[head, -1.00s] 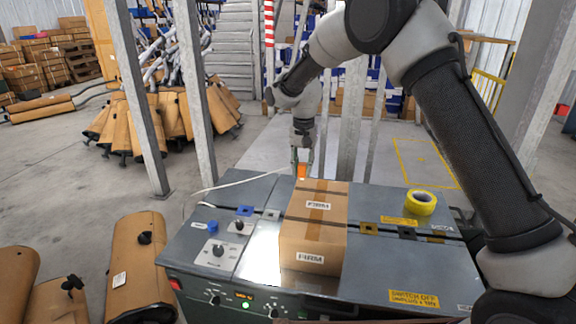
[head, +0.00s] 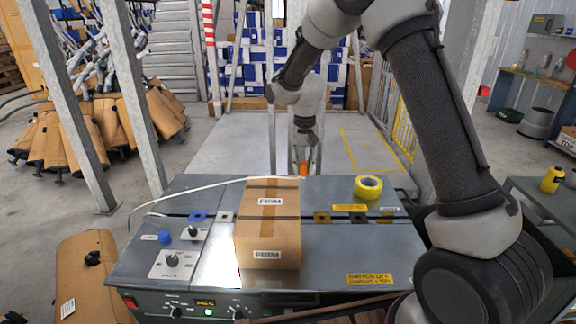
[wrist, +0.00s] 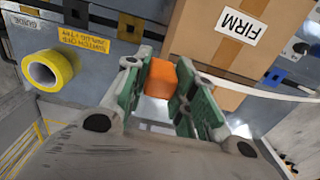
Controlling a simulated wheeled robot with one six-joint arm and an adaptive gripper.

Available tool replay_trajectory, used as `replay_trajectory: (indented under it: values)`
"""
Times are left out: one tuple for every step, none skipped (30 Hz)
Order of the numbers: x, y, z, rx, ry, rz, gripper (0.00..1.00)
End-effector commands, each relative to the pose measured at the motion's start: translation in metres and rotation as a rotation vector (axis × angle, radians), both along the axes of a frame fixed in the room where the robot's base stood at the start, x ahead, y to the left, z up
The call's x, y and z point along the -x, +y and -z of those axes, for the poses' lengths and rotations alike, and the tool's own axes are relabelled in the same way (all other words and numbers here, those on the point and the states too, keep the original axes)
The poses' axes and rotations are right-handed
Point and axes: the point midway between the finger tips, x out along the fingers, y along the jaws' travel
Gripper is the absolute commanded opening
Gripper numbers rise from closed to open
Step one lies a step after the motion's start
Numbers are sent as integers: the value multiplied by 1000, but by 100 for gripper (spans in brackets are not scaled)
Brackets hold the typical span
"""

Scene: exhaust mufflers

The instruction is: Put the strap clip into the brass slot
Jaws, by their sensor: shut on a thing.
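The strap clip (wrist: 159,79) is a small orange block between my gripper's green finger pads. My gripper (head: 303,164) is shut on it, beyond the back right corner of the carton on the grey bench. The clip also shows as an orange patch in the head view (head: 303,169). The brass slot (head: 321,218) is a small brass-coloured square with a dark middle on the bench top, right of the carton. It also shows in the wrist view (wrist: 131,28), apart from the clip. A white strap (head: 208,186) runs from the bench's left side behind the carton towards my gripper.
The brown carton (head: 268,232) stands mid-bench, left of the brass slot. A yellow tape roll (head: 368,187) lies to the right. A blue slot (head: 198,216) and a pale slot (head: 226,216) are left of the carton; a black slot (head: 357,219) is right of the brass one.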

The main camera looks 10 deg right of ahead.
Motion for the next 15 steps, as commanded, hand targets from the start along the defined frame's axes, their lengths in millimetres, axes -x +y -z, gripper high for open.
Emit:
replay_trajectory:
  values:
    - [2,-9,0,0,0,3,6]
    - [3,-14,0,0,0,2,6]
    - [4,-20,0,0,0,3,6]
    - [5,-25,0,0,0,4,6]
    - [6,-28,4,0,3,2,6]
    - [7,-29,12,1,4,0,6]
    - [7,-31,17,1,3,0,6]
    - [7,-33,21,1,4,0,6]
    - [8,-35,27,1,3,1,6]
    - [8,-37,32,1,4,1,6]
    - [8,-39,37,1,4,2,6]
    - [9,-41,43,0,3,2,6]
    - [9,-43,47,1,4,1,6]
    - [10,-45,52,1,4,1,6]
    - [10,-47,58,0,3,0,6]
